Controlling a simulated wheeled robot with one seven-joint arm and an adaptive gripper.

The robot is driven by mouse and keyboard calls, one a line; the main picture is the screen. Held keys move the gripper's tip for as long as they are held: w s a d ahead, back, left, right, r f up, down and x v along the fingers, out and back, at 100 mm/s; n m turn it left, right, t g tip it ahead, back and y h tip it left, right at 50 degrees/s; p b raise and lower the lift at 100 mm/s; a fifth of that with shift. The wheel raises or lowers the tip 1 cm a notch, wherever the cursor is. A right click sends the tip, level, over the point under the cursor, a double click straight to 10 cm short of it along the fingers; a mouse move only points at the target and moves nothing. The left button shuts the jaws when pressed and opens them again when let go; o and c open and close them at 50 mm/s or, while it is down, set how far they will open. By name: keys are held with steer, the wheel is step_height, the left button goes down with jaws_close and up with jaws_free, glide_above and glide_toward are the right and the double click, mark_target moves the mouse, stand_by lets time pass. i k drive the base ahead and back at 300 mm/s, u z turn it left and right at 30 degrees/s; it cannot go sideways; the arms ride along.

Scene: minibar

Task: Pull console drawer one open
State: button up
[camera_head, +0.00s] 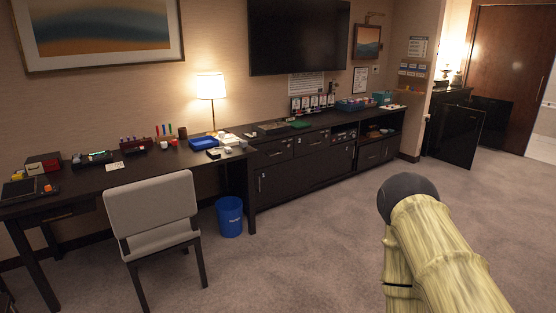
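The dark console (300,172) runs along the wall under the television. Its upper left drawer front (273,154) and another drawer front (312,142) beside it look shut and flush. Small handles and pale tags show on the fronts. I cannot read which one is drawer one. A pale yellow, dark-ended part of my arm fills the lower right, apart from the console. My gripper's fingers are not in view.
A grey chair (152,212) stands at the desk (75,185) on the left. A blue bin (230,216) stands on the floor by the desk leg, near the console's left end. Carpet (300,245) before the console is clear. A dark open door (459,137) stands at the right.

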mark_target(270, 152)
steer(key=u, duration=0.05)
steer(key=i, duration=4.8)
steer(key=z, duration=0.05)
